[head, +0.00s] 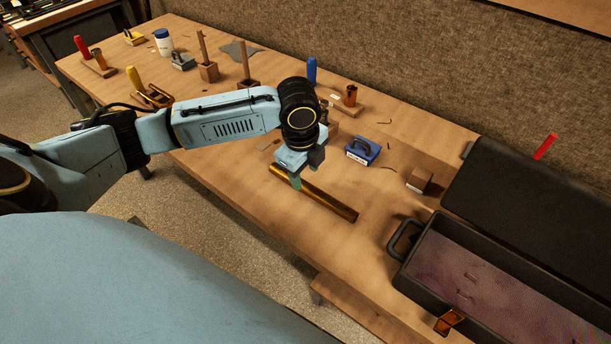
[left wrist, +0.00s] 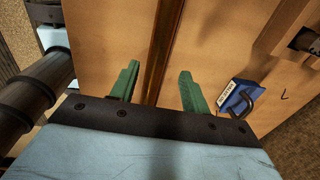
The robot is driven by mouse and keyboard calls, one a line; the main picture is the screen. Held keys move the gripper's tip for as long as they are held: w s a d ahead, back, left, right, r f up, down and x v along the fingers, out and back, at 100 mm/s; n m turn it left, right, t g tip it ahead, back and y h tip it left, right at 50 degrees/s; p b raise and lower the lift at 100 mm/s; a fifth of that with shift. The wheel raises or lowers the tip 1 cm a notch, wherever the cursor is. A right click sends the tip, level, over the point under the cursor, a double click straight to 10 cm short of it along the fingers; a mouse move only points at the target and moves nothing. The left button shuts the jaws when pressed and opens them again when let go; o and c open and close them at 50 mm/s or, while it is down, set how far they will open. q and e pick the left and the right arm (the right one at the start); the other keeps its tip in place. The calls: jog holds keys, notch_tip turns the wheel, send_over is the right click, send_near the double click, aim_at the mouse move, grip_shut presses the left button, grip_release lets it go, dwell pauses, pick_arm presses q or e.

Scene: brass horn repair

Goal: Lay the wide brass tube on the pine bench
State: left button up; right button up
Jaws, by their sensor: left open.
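The wide brass tube (head: 330,203) lies on the pine bench (head: 385,250) near its front edge, its right end pointing toward the black case. My left gripper (head: 304,173) is over the tube's left part, pointing down. In the left wrist view the brass tube (left wrist: 163,45) runs between the two green fingers of the open left gripper (left wrist: 160,72), with a gap on each side. The fingers do not grip it. My right gripper is not in view.
A blue block with a black handle (head: 362,150) stands behind the tube; it also shows in the left wrist view (left wrist: 236,98). An open black case (head: 425,262) fills the bench's right end. Several tools stand farther left.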

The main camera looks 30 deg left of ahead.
aim_at(303, 187)
pick_arm(q)
notch_tip(303, 187, up, 9)
jog(key=p, duration=0.1)
jog(key=shift+s+f+p, duration=0.15)
jog(key=shift+s+p, duration=0.15)
jog(key=shift+s, duration=0.15)
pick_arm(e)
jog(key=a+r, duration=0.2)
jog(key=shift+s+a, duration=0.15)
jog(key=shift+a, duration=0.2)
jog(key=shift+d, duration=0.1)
